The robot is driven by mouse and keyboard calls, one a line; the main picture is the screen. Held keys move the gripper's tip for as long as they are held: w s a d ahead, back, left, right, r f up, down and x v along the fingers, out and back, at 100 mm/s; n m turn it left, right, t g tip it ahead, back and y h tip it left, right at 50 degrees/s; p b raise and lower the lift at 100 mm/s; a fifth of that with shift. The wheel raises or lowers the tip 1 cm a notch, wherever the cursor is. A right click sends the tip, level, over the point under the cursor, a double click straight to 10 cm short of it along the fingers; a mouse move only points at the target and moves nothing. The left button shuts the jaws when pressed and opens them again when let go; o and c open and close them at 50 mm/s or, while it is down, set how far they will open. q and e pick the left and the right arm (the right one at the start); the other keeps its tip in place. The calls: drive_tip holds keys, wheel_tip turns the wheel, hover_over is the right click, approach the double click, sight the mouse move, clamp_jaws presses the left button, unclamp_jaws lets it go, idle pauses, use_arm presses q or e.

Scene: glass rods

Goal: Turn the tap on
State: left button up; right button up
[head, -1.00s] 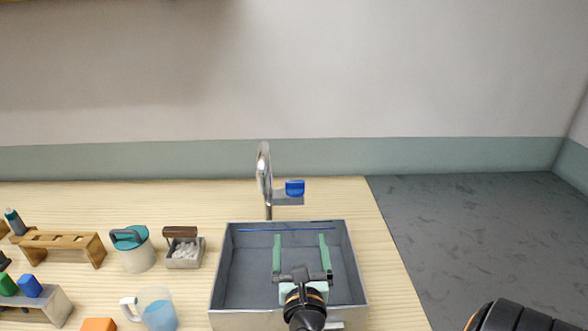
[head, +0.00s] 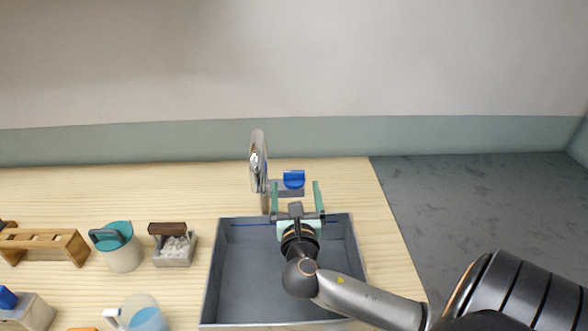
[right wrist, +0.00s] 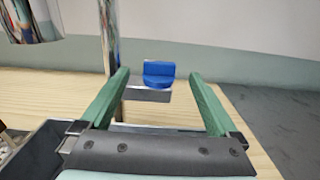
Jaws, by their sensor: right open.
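The tap is a shiny chrome curved spout (head: 258,160) standing behind the sink (head: 207,290). Its blue handle (head: 294,179) sits on a grey arm to the right of the spout. My right gripper (head: 295,186) is open, its green fingers pointing at the handle from the front. In the right wrist view the blue handle (right wrist: 158,73) shows between and beyond the two open fingers, apart from both. The chrome post (right wrist: 110,40) stands left of it. My left gripper is not in view.
A teal-lidded jug (head: 122,250), a small box of white pieces (head: 176,250), a wooden rack (head: 45,245) and a measuring jug (head: 143,314) stand left of the sink. A thin blue rod (head: 250,224) lies over the sink. The counter right of the handle is clear.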

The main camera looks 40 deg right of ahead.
sight(295, 174)
drive_tip(key=x, duration=0.7)
drive_tip(key=c, duration=1.4)
